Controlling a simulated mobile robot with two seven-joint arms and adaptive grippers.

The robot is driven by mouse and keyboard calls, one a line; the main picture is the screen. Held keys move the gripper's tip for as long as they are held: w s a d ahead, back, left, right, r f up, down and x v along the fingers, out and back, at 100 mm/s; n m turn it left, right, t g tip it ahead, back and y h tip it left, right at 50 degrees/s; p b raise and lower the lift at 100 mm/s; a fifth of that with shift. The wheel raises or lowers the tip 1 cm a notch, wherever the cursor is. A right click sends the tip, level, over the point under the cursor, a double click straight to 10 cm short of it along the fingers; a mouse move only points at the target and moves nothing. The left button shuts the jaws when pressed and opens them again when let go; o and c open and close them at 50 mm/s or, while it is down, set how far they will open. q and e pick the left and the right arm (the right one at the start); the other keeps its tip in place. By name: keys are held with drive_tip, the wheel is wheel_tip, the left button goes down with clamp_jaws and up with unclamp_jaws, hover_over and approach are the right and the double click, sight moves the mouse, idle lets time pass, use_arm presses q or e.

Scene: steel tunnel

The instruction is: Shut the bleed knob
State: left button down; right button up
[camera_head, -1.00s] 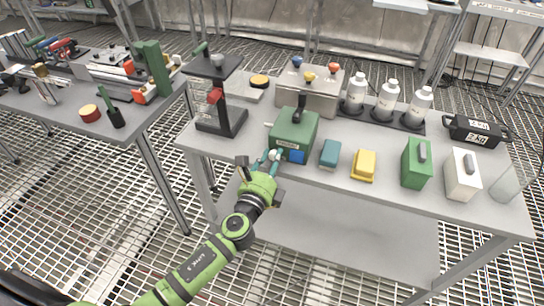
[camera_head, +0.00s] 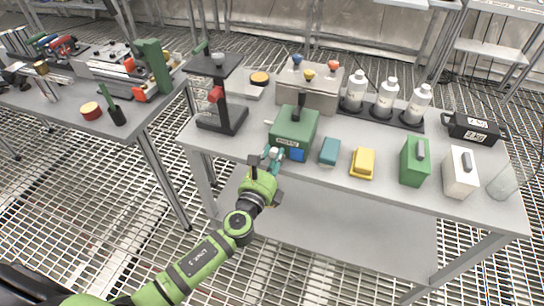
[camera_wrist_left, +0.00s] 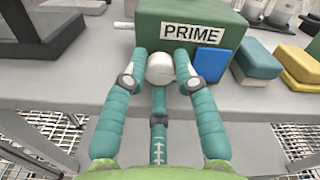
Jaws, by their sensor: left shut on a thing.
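A green box (camera_head: 295,134) with a black handle on top stands near the front edge of the middle table. In the left wrist view the green box (camera_wrist_left: 187,20) has a "PRIME" label and a blue patch on its front. A round white knob (camera_wrist_left: 160,68) sticks out low on that front, below the label. My left gripper (camera_head: 273,154), with teal fingers, is shut on the white knob, one finger on each side. The fingertips partly cover the knob's sides. Any marking of the knob's turn is not visible. My right gripper is not in view.
A teal block (camera_head: 330,152) and a yellow block (camera_head: 363,162) sit right of the green box. A dark stand (camera_head: 220,95) with a red knob is at its left. White bottles (camera_head: 387,99) stand behind.

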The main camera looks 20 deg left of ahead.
use_arm(q)
drive_tip(key=shift+r, duration=0.15)
drive_tip(key=c, duration=1)
unclamp_jaws()
drive_tip(key=shift+s+f, duration=0.2)
drive_tip(key=shift+s, duration=0.1)
drive_tip(key=s, duration=0.7)
drive_tip(key=shift+s+a+r, duration=0.15)
